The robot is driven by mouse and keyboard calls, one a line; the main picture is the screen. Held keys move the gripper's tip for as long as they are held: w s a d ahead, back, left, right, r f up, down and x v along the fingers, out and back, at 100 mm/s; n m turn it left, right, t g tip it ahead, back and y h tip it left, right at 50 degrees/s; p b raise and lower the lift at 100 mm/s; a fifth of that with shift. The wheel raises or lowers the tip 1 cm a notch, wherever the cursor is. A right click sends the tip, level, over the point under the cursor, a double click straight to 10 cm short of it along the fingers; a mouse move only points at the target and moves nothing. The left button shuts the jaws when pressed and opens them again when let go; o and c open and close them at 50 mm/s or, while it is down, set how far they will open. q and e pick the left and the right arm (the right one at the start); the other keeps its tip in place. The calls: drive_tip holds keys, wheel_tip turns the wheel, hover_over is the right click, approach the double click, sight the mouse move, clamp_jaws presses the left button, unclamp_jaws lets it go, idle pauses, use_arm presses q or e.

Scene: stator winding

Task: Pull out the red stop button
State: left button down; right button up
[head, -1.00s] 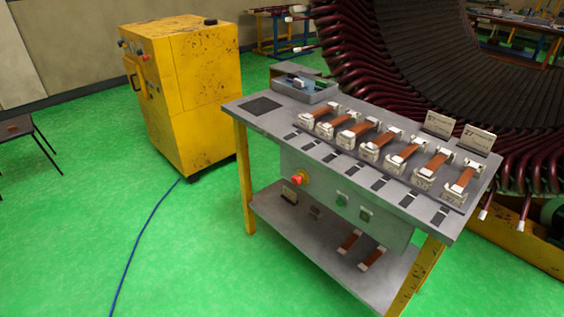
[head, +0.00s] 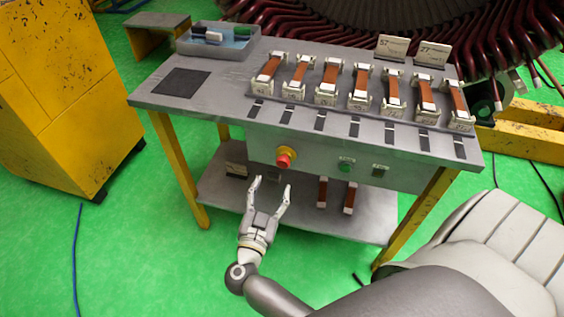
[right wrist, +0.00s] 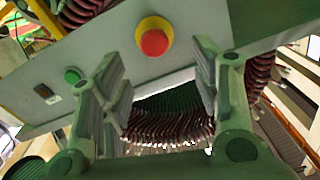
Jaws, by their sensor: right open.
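The red stop button (head: 284,160) sits on a yellow collar on the front panel under the table top. It also shows in the right wrist view (right wrist: 154,42), ahead of the fingers and a little above the gap between them. My right gripper (head: 271,183) is open and empty. In the head view its fingertips point up towards the button, just below it. In the right wrist view the two fingers (right wrist: 160,72) stand either side of the button, and it is not gripped. My left gripper is not in view.
A green button (head: 346,165) and a dark switch (head: 380,170) are on the same panel, to the right. The table top (head: 225,85) overhangs the panel. A lower shelf (head: 225,205) holds brown-strapped parts. A yellow cabinet (head: 60,100) stands at left.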

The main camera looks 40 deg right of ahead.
sight(282, 165)
drive_tip(key=shift+g, duration=0.3)
drive_tip(key=x, duration=0.4)
drive_tip(key=shift+s+d+r, duration=0.15)
drive_tip(key=shift+d+r, duration=0.15)
drive_tip(key=shift+d, duration=0.25)
drive_tip(key=x, duration=0.5)
drive_tip(key=shift+w+d+f, duration=0.1)
drive_tip(key=shift+w+d, duration=0.3)
drive_tip(key=shift+w, duration=0.1)
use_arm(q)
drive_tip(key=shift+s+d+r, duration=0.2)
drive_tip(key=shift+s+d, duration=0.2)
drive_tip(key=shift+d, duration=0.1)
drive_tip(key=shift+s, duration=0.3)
use_arm(e)
clamp_jaws()
